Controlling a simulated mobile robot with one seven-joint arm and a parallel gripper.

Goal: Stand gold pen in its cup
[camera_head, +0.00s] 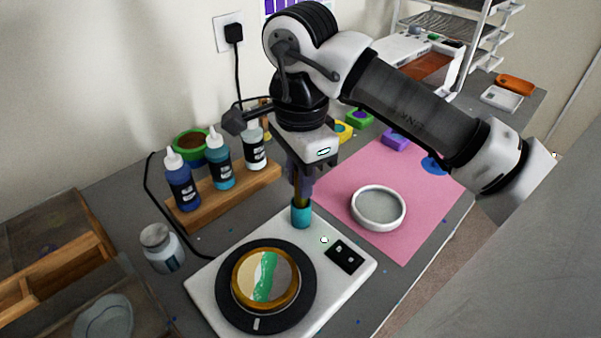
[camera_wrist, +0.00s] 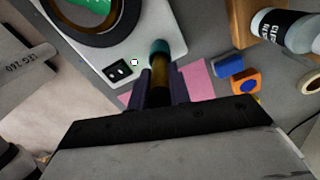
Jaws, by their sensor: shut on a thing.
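My gripper (camera_head: 300,190) points down and is shut on the gold pen (camera_head: 297,193), which is upright. In the wrist view, the pen (camera_wrist: 160,75) shows between the two dark fingers of the gripper (camera_wrist: 161,88). The small teal cup (camera_head: 301,217) is directly below the fingers, at the back corner of the white device. The cup also shows in the wrist view (camera_wrist: 159,47). The pen's lower end meets the cup's mouth and appears to be in it; the depth is hidden.
The white device (camera_head: 356,283) bears a round black turntable (camera_head: 301,312) with a gold-rimmed piece. A wooden rack (camera_head: 228,196) with several bottles stands left of my gripper. A pink mat (camera_head: 411,237) with a white dish (camera_head: 378,207) lies right. A lidded jar (camera_head: 161,247) stands at left.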

